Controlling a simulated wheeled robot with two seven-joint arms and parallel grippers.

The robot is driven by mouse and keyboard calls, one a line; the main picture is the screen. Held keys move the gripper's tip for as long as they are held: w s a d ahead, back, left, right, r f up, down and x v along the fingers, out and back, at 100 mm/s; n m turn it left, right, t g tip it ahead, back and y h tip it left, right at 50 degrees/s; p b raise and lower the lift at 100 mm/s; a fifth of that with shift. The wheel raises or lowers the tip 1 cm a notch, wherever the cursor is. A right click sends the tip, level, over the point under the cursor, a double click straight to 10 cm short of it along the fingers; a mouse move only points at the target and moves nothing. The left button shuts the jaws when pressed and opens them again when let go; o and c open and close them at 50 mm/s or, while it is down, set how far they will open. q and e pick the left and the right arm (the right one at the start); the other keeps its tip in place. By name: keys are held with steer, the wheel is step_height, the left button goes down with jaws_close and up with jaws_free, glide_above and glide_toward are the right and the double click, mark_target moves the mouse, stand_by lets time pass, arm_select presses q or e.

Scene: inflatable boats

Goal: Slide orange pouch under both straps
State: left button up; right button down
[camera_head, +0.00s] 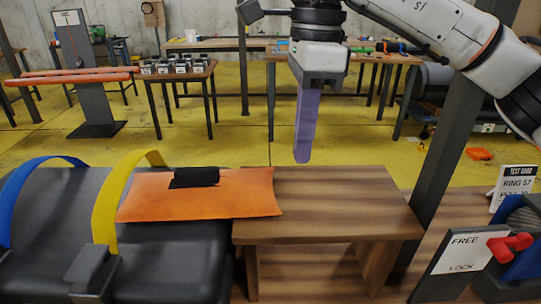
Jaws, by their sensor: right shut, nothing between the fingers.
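The orange pouch (235,190) is a flat sheet with a black tab (193,178) on top. Its left part lies on the dark padded surface (170,262) by the yellow strap (113,195), and its right end rests on the wooden stand (330,190). The yellow strap arches over the padding; the pouch's left edge appears at the strap, but I cannot tell how far it reaches beneath. The blue strap (22,190) arches farther left, apart from the pouch. My right gripper (304,158) points down above the wooden stand, shut and empty, with purple fingers. My left gripper is not in view.
A lever panel marked FREE and LOCK (464,254) with a red handle (512,244) stands at the lower right, near a test card (515,187). A dark post (450,140) rises behind the stand. The stand's top right of the pouch is clear.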

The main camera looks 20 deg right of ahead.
mark_target(283, 200)
steer(key=shift+h, duration=0.4)
steer(key=f, duration=0.2)
steer(key=d+f, duration=0.1)
steer(key=f, duration=0.5)
steer(key=shift+w+d+f, duration=0.2)
steer(key=shift+d+f, duration=0.05)
steer(key=shift+d, duration=0.15)
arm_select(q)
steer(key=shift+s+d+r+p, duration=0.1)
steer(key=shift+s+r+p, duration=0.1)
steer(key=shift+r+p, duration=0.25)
arm_select(e)
steer(key=shift+w+a, duration=0.3)
steer(key=shift+a, duration=0.7)
steer(key=shift+w+a, duration=0.25)
steer(key=shift+a, duration=0.75)
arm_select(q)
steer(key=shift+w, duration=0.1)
arm_select(e)
steer(key=shift+a, duration=0.1)
